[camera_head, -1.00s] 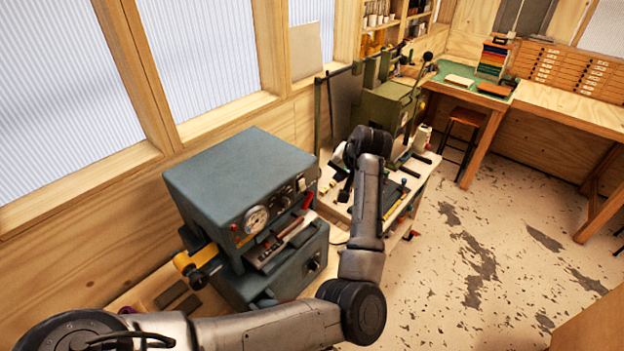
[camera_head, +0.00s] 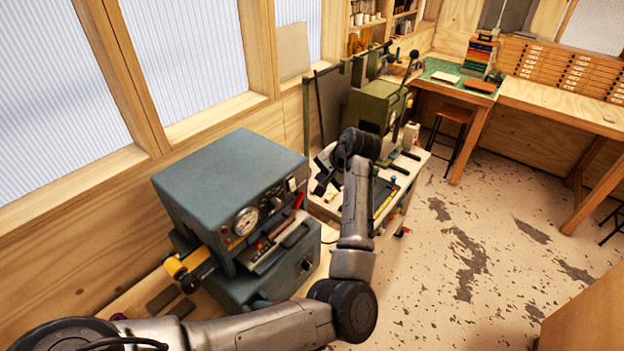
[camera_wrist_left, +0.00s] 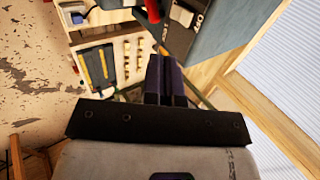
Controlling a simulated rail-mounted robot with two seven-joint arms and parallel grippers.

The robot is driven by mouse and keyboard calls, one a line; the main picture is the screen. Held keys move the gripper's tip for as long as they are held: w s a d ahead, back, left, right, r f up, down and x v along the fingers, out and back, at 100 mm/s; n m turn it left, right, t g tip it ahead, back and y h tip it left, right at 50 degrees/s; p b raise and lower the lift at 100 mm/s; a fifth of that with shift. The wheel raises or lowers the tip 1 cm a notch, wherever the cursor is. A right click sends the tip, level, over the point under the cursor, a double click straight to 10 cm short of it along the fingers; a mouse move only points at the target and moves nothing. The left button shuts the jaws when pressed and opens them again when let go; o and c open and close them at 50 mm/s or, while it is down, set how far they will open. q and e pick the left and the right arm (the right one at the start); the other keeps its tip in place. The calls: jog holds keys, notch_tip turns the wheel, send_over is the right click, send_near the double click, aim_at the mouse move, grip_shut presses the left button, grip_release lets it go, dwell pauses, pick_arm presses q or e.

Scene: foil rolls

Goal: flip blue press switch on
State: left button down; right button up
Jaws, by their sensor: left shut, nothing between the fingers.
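The blue-grey press (camera_head: 228,185) stands on a bench along the window wall, with a round gauge, knobs and a red-handled lever on its front. A small pale switch plate (camera_head: 291,184) sits near the right end of its upper front panel. It also shows at the top of the left wrist view (camera_wrist_left: 184,14), beside the red handle (camera_wrist_left: 152,10). My left gripper (camera_head: 319,186) is just right of the press, apart from the switch plate. Its dark fingers (camera_wrist_left: 165,74) are together and empty in the left wrist view. I cannot read the switch position. My right gripper is out of view.
A white-topped bench with tools (camera_head: 405,172) lies below and right of my left gripper. A green machine (camera_head: 377,105) stands behind it. A yellow-ended part (camera_head: 177,267) juts from the press's left side. Open floor (camera_head: 480,240) lies to the right.

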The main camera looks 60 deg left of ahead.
aim_at(294, 188)
pick_arm(q)
jog(key=shift+a+r+p+x, duration=0.25)
jog(key=shift+p+x, duration=0.25)
jog(key=shift+x, duration=1.55)
jog(key=shift+a+r+p+x, duration=0.15)
jog(key=shift+a+p+x, duration=0.25)
jog(key=shift+x, duration=1.65)
jog(key=shift+a+r+p+x, duration=0.2)
jog(key=shift+p+x, duration=0.35)
jog(key=shift+x, duration=1.5)
jog(key=shift+s, duration=0.2)
jog(key=shift+s+a+f+y, duration=0.1)
jog(key=shift+a+f+y, duration=0.15)
jog(key=shift+y, duration=0.15)
jog(key=shift+d, duration=0.1)
jog(key=shift+r, duration=0.15)
